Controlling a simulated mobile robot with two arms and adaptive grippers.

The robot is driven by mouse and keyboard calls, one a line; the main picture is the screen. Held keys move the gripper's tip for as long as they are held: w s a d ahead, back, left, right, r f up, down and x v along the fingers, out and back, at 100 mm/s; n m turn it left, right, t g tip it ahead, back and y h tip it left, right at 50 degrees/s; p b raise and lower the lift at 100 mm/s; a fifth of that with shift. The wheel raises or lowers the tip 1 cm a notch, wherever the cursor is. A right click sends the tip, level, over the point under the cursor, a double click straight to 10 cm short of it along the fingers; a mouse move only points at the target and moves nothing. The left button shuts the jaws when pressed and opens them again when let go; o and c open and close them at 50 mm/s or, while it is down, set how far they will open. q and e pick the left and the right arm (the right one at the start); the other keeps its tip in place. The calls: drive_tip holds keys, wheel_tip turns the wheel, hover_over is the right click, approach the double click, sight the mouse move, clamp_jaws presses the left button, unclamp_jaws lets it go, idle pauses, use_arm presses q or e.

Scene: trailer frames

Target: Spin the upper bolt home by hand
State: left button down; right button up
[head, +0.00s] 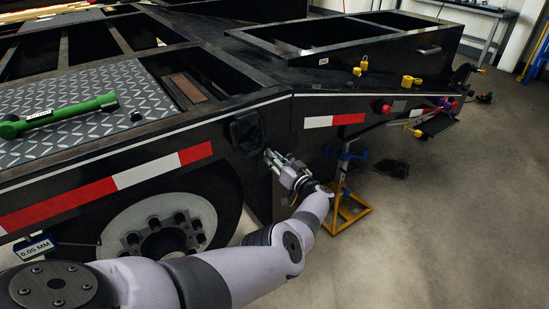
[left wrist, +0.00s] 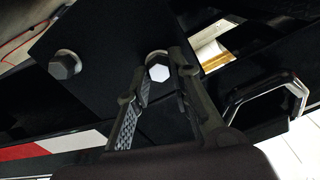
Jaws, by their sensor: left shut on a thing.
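My left gripper (head: 275,162) reaches the dark side of the trailer frame, just below a black bracket (head: 246,132). In the left wrist view its fingers (left wrist: 158,76) are shut on a bolt with a bright hex head (left wrist: 158,71) at a dark plate (left wrist: 110,42). A second hex bolt (left wrist: 65,65), darker, sits in the same plate to the left, apart from the fingers. The bolt's shank is hidden, so how deep it sits cannot be told. My right gripper is not in view.
A green torque wrench (head: 60,115) lies on the diamond-plate deck (head: 75,145). A wheel (head: 165,228) is below the frame. A yellow-based jack stand (head: 345,210) stands to the right of my gripper. Open floor (head: 450,210) lies further right.

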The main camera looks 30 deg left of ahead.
use_arm(q)
drive_tip(key=m, duration=0.8)
drive_tip(key=shift+d+f, duration=0.25)
drive_tip(key=shift+f, duration=0.15)
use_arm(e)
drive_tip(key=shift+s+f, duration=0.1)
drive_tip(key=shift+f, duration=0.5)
use_arm(q)
drive_tip(key=shift+m, duration=0.3)
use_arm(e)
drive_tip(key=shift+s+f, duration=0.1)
use_arm(q)
drive_tip(key=c, duration=1.9)
unclamp_jaws()
drive_tip(key=o, duration=0.5)
drive_tip(key=shift+r, duration=0.2)
drive_tip(key=shift+c, duration=0.2)
drive_tip(key=shift+a, duration=0.1)
drive_tip(key=shift+r, duration=0.1)
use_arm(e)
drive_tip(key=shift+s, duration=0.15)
